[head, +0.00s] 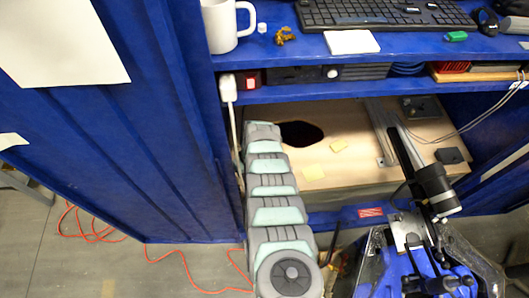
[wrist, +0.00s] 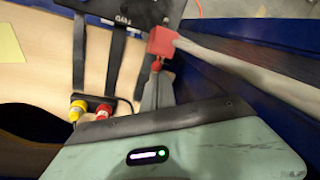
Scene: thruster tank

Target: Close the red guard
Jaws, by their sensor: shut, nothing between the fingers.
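A small red block (wrist: 165,42), which appears to be the red guard, shows in the wrist view at the end of a pale conduit (wrist: 245,75). I cannot tell its hinge or how far open it is. My gripper (wrist: 157,76) is a narrow grey shape, shut and empty. Its tip points at the block from just below it in the picture, with a small red part showing at the tip. I cannot tell whether they touch. In the head view my arm hides the gripper. A small red patch (head: 251,83) shows beside a white box on the shelf edge there.
A yellow knob (wrist: 76,109) and a red knob (wrist: 103,108) sit near the gripper. The wooden board (head: 350,125) has a dark hole (head: 301,133) and yellow notes. A blue panel (head: 130,120) stands at left. Above, a blue shelf (head: 400,43) holds a mug (head: 225,25) and keyboard (head: 385,14).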

